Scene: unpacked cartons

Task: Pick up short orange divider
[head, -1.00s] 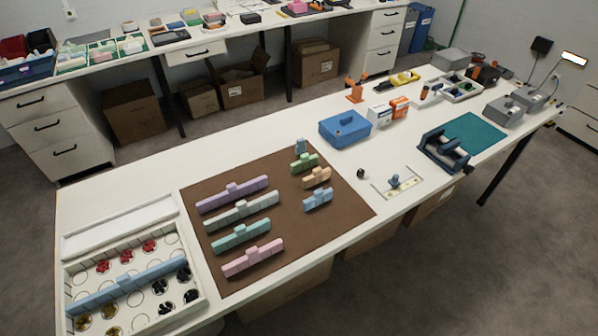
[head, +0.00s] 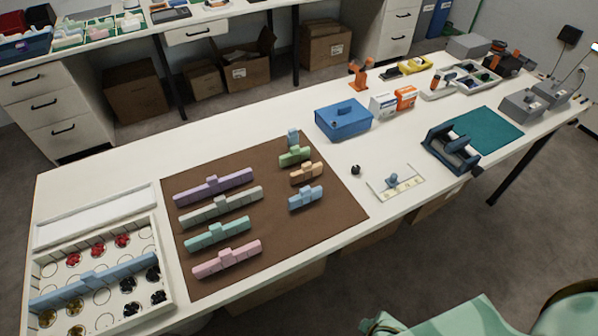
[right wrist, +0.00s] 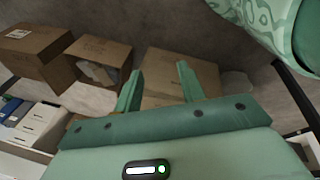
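The short orange divider (head: 306,173) lies on the brown mat (head: 340,205), in the right-hand column of short dividers. A short green divider (head: 294,156) lies just behind it and a short blue divider (head: 306,198) just in front. My right gripper (right wrist: 157,82) shows in the right wrist view with its two green fingers apart and nothing between them. It points towards cartons on the floor, away from the mat. Green parts of my right arm show at the bottom right of the head view, far from the divider. My left gripper is not in view.
Several long dividers, such as the purple one (head: 213,187), lie on the mat's left half. A white compartment tray (head: 168,285) stands at the left. A blue box (head: 343,119) stands behind the mat, and a small fixture plate (head: 395,184) lies to its right.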

